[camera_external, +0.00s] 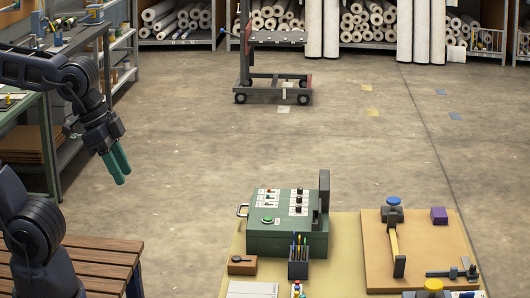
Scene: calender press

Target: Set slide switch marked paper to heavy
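A green control box (275,244) stands on the table at lower centre. Its sloped top carries white label plates with small dark and coloured controls in a left group (268,198) and a right group (299,202). A green round button (267,220) sits at the lower left of the top. The labels are too small to read, so I cannot tell which control is the slide switch marked paper or how it is set. My gripper (123,178), with green fingers pointing down, hangs in the air at upper left, well away from the box. Its fingers look close together, with nothing visible between them.
A dark upright part (324,190) rises at the box's right rear. A pen holder (298,262) and a brown block (242,265) stand in front. A board (432,265) with tools lies right. A slatted bench (100,262) is at lower left. Open floor lies behind the table.

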